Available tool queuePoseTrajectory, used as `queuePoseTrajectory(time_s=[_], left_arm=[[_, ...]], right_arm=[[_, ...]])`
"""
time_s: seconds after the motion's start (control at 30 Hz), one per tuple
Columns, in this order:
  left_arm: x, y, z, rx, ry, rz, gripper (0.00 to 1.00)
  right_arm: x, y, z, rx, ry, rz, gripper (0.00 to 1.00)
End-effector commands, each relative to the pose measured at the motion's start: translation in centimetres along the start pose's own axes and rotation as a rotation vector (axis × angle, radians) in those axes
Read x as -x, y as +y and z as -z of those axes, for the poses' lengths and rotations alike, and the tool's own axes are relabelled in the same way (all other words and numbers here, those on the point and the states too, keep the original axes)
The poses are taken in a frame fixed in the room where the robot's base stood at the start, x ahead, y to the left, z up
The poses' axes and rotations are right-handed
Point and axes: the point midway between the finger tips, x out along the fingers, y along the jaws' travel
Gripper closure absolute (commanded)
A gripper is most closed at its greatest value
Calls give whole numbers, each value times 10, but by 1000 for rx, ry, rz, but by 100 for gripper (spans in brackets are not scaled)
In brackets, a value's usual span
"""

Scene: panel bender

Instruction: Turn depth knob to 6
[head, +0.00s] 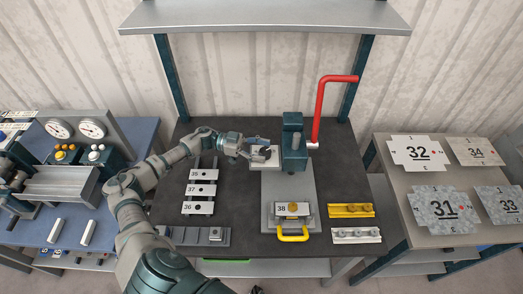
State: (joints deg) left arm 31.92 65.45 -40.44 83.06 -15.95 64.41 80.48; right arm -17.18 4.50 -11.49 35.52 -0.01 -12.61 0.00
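The panel bender (294,141) stands on the dark middle table, a teal upright on a grey base with a red lever (319,110) raised at its right. A pale block (268,161) sits against the left side of the upright. My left gripper (262,150) is at this block, its fingers over or beside a small dark part there. The fingers overlap that part, so I cannot tell if they grip it. No dial numbers are readable, and the depth knob cannot be made out for certain. A yellow round part (293,208) sits by the plate marked 38. My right gripper is out of view.
Plates marked 35, 37 and 36 (201,190) lie left of the bender. A yellow handle (293,234) is at its front. Yellow (351,210) and silver (356,235) bars lie right. Numbered sheets (418,152) lie on the right table. A gauge panel (75,129) stands left.

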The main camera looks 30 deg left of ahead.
Motion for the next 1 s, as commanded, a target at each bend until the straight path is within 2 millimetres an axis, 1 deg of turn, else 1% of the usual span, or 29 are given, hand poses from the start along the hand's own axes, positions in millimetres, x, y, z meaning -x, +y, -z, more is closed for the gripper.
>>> queuePoseTrajectory(time_s=[0.27,0.37,0.47,0.7,0.8,0.9,1.0], left_arm=[[0,2,0,0,-1,-2,33],[6,1,0,1,-2,-1,33],[22,0,0,2,-3,1,33],[78,-1,-2,3,-1,2,33],[97,-2,-2,2,0,1,33],[110,-2,-3,2,1,0,33],[118,-2,-2,2,1,-1,33]], right_arm=[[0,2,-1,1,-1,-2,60],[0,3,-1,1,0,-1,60],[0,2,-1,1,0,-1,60],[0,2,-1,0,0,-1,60],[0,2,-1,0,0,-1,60],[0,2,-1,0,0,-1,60],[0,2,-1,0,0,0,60]])
